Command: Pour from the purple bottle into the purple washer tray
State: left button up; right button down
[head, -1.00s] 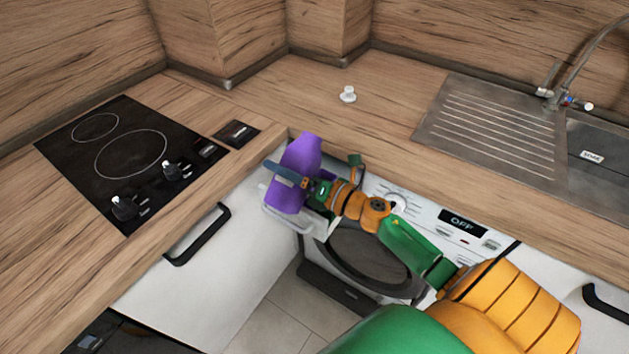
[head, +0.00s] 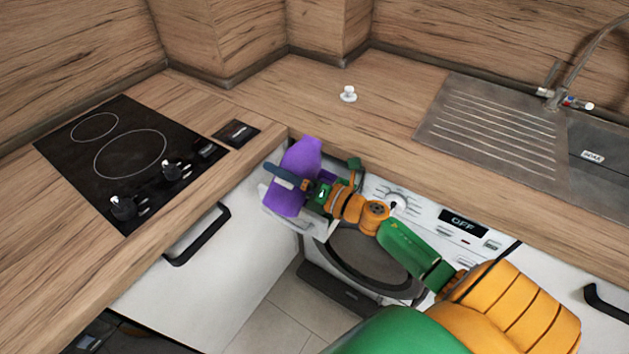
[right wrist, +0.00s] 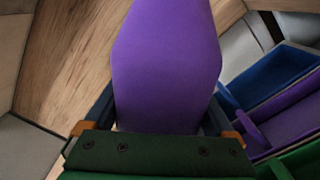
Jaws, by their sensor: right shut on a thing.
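The purple bottle (head: 301,160) is in my right gripper (head: 290,181), held above the pulled-out washer drawer (head: 313,228). My right gripper is shut around the bottle, which leans slightly in the head view. The bottle fills the middle of the right wrist view (right wrist: 165,60), between the fingers. The purple washer tray (right wrist: 293,121) shows at the right of the right wrist view, between a blue and a green compartment. In the head view, the bottle and gripper hide most of the drawer's inside. No liquid is visible. My left gripper is out of view.
The wooden counter edge runs close behind the bottle. The washer panel (head: 463,223) reads OFF. A small white knob-like piece (head: 348,94) stands on the counter. A black hob (head: 125,160) lies left, a metal sink (head: 495,125) right. A cabinet door with a black handle (head: 197,235) is left of the drawer.

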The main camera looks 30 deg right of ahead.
jog(key=shift+f, duration=0.1)
jog(key=shift+s+a+f+m+p, duration=0.15)
jog(key=shift+a+m+p, duration=0.15)
jog(key=shift+m, duration=0.7)
dwell(1.7)
jog(key=shift+a+m+p, duration=0.15)
jog(key=shift+m+p, duration=0.3)
jog(key=shift+m, duration=0.65)
dwell(2.7)
